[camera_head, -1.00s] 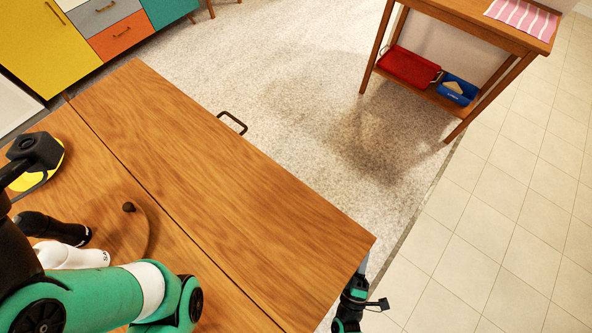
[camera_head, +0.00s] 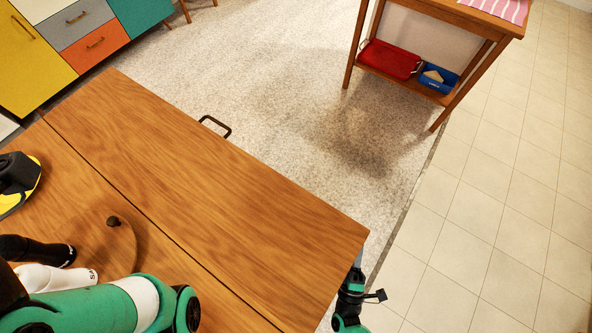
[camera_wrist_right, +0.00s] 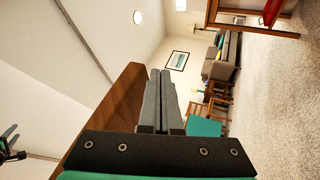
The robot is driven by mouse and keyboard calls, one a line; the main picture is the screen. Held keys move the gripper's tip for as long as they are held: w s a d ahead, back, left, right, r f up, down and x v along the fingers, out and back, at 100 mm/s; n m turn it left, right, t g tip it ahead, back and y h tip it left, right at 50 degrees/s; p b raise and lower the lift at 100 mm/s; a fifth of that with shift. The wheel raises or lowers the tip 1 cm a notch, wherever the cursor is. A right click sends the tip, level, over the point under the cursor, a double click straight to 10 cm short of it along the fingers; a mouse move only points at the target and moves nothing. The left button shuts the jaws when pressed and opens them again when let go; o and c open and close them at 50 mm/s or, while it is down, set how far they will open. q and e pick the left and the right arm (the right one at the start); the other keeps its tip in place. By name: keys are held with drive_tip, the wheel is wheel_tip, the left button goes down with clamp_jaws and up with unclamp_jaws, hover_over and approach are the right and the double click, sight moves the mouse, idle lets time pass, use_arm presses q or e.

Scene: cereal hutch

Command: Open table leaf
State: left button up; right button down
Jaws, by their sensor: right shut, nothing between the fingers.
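The wooden table leaf (camera_head: 215,190) is the right-hand panel of the table. It looks level with the rest of the top (camera_head: 60,190), with a dark seam between them. A dark handle (camera_head: 215,126) sticks out from its far edge. My right gripper (camera_head: 358,262) is at the leaf's near right corner, partly hidden by it. In the right wrist view the fingers (camera_wrist_right: 160,100) are shut and empty, beside a brown wooden edge (camera_wrist_right: 110,115); contact cannot be told. My green left arm enters at lower left; its gripper is not clearly visible.
A wooden side table (camera_head: 352,60) stands at the back right. Open carpet (camera_head: 270,90) and tile lie beyond the leaf.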

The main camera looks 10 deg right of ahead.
use_arm(q)
drive_tip(key=shift+w+d+f+b, duration=0.1)
drive_tip(key=shift+f+b, duration=2.2)
drive_tip(key=shift+f, duration=0.65)
use_arm(e)
drive_tip(key=s+a+f, duration=0.3)
drive_tip(key=s+f, duration=0.5)
drive_tip(key=shift+s, duration=0.3)
